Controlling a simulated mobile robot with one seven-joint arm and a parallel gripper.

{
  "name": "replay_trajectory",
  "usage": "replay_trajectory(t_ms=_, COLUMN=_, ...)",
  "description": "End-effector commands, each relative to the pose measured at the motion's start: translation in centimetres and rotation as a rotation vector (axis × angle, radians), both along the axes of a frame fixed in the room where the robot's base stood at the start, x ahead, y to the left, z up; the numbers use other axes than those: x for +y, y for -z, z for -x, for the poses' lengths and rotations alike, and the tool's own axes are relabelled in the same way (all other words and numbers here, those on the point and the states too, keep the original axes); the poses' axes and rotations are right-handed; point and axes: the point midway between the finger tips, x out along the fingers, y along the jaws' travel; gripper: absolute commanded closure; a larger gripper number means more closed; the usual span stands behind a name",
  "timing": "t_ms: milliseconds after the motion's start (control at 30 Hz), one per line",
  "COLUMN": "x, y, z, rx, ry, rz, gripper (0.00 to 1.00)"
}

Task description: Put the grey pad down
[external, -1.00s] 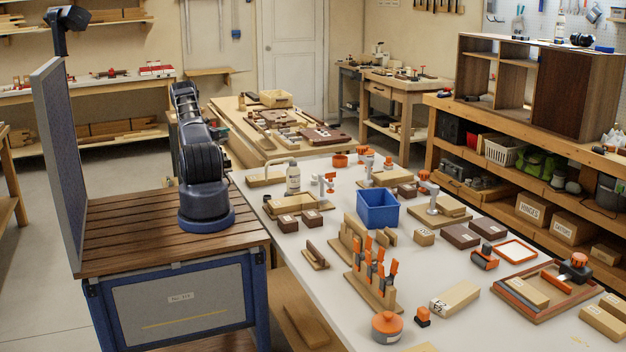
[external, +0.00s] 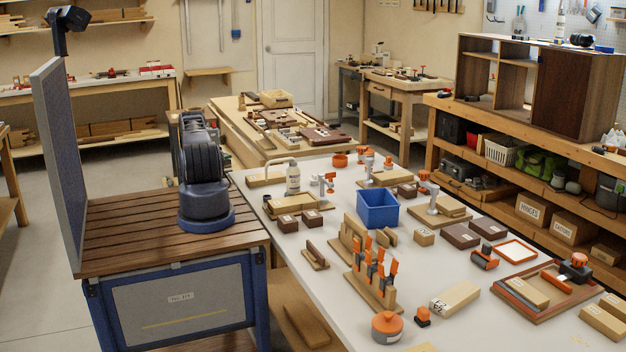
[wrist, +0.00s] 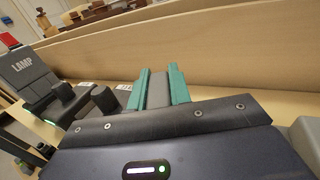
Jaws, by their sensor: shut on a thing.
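My gripper (wrist: 160,80) shows in the wrist view as two teal fingers, pointing toward a pale wooden board. It is shut on a grey piece, which I take for the grey pad (wrist: 158,92), seen between the fingers. The dark gripper housing hides the lower part of that view, and I cannot tell whether the pad touches a surface. In the external view my arm's links hide the gripper and the pad.
A long pale wooden board (wrist: 230,50) stands close beyond the fingers. A dark block marked LAMP (wrist: 28,75) is at the left on a wooden surface. In the external view, the crowded white table (external: 340,290) with a blue bin (external: 378,209) lies right of my arm.

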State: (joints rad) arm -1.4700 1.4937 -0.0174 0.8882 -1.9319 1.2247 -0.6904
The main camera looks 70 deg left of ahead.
Motion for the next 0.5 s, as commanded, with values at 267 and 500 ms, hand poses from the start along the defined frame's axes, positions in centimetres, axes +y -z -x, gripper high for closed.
replay_trajectory(t_ms=267, x=-0.1, y=3.2, z=0.0, rx=0.0, ry=0.0, rz=0.002, gripper=1.0)
replay_trajectory(t_ms=500, x=0.0, y=3.5, z=0.0, rx=0.0, ry=0.0, rz=0.001, gripper=1.0)
